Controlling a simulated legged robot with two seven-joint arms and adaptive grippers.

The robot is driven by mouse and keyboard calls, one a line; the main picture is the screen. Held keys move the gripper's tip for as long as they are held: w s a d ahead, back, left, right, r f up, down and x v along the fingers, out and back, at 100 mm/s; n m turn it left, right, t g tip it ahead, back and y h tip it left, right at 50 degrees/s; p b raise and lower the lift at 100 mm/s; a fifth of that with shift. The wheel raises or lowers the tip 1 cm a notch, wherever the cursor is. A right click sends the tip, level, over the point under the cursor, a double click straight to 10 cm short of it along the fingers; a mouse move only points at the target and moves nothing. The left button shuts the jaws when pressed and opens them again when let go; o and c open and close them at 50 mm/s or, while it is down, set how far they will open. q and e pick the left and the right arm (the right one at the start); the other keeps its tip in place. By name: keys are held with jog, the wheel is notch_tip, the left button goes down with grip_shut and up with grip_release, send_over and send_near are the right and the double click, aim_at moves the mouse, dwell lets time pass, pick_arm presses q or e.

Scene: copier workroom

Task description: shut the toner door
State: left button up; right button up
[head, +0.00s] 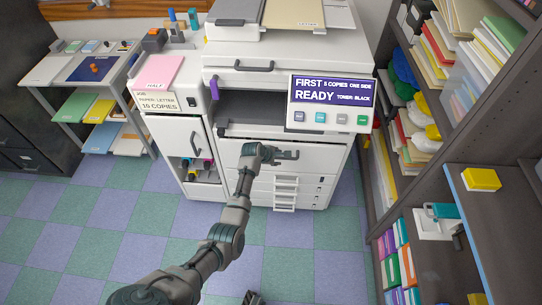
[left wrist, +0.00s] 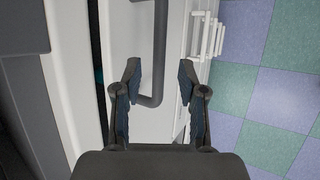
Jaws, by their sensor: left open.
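The white copier (head: 237,85) has a dark opening in its front. Below the opening is a white front panel (head: 232,154), which I take to be the toner door; it also shows in the left wrist view (left wrist: 125,35) with a grey bar handle (left wrist: 159,50). A dark gap runs along the panel's edge there. My left gripper (head: 292,154) is open in front of this panel. In the left wrist view its fingers (left wrist: 159,85) lie on both sides of the handle's end; I cannot tell if they touch it. A dark tip at the bottom edge may be my right gripper (head: 253,298).
A sign panel (head: 333,92) juts out above right. A left cabinet (head: 165,130) holds coloured cartridges low down. White drawer handles (head: 285,193) stick out below my left gripper. A shelf unit (head: 455,175) stands close at right. The checkered floor (head: 100,215) is clear at left.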

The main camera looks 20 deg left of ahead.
pick_arm(q)
jog(key=v, duration=0.5)
jog(key=shift+s+a+r, duration=0.15)
jog(key=shift+s+r, duration=0.1)
jog(key=shift+r, duration=0.05)
jog(key=s+f+m+g+y+p, duration=0.3)
jog(key=s+f+m, duration=0.8)
jog(key=s+f, duration=1.05)
jog(key=s+d+f+m+p, duration=0.1)
jog(key=s+f+m, duration=0.2)
jog(key=s, duration=0.6)
jog(key=s+d+f+m+g+p, duration=0.1)
jog(key=s+f+m, duration=0.2)
jog(key=s, duration=0.7)
jog(key=s+f+m+g+p, duration=0.1)
jog(key=s+f+m, duration=0.2)
jog(key=s, duration=0.7)
jog(key=shift+d+m, duration=0.4)
jog(key=shift+m, duration=0.7)
pick_arm(e)
jog(key=s+f, duration=0.4)
jog(key=f, duration=1.1)
jog(key=shift+s+d+f+g, duration=0.15)
jog(key=shift+d+f+g, duration=0.05)
jog(key=shift+f+g, duration=0.15)
pick_arm(q)
jog(key=shift+s, duration=0.1)
